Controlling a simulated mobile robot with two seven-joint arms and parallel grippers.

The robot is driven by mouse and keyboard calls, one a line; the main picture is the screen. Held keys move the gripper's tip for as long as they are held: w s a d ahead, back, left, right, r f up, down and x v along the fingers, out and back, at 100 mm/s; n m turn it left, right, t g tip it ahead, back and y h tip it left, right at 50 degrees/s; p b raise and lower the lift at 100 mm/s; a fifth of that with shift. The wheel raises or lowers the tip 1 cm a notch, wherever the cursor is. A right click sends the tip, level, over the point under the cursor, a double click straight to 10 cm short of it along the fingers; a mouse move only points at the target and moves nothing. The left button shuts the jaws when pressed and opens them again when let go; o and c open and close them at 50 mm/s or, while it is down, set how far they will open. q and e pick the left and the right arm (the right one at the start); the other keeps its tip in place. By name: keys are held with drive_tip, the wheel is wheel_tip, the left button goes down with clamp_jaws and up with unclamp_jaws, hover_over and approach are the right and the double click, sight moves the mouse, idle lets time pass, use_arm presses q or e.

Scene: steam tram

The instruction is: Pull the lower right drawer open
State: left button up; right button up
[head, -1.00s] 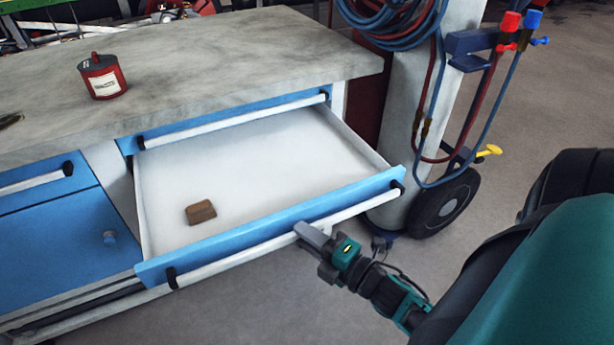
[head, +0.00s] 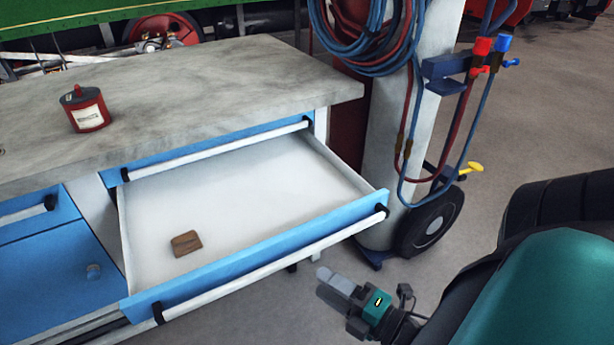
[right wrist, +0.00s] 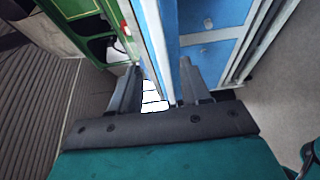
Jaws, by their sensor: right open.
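The lower right drawer (head: 250,190) stands pulled out from the workbench in the head view, with its white inside showing. Its blue front (head: 262,258) carries a long white bar handle (head: 275,268) with black end mounts. A small brown block (head: 186,243) lies inside, toward the front left. My right gripper (head: 338,284) is open and empty, in front of the handle and apart from it. In the right wrist view its two fingers (right wrist: 157,92) are spread, with the drawer's blue front edge and white handle showing beyond and between them. My left gripper is out of view.
A closed upper drawer (head: 215,150) sits under the grey worktop (head: 200,90), which bears a red can (head: 86,108). A blue cupboard door (head: 60,275) is at left. A gas cylinder cart with hoses (head: 395,150) and a wheel (head: 432,222) stands close at right. The floor in front is clear.

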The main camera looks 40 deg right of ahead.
drive_tip(key=shift+s+d, duration=0.2)
drive_tip(key=shift+s, duration=0.95)
drive_tip(key=shift+s+d, duration=0.2)
drive_tip(key=shift+s, duration=0.9)
drive_tip(key=shift+w, duration=0.1)
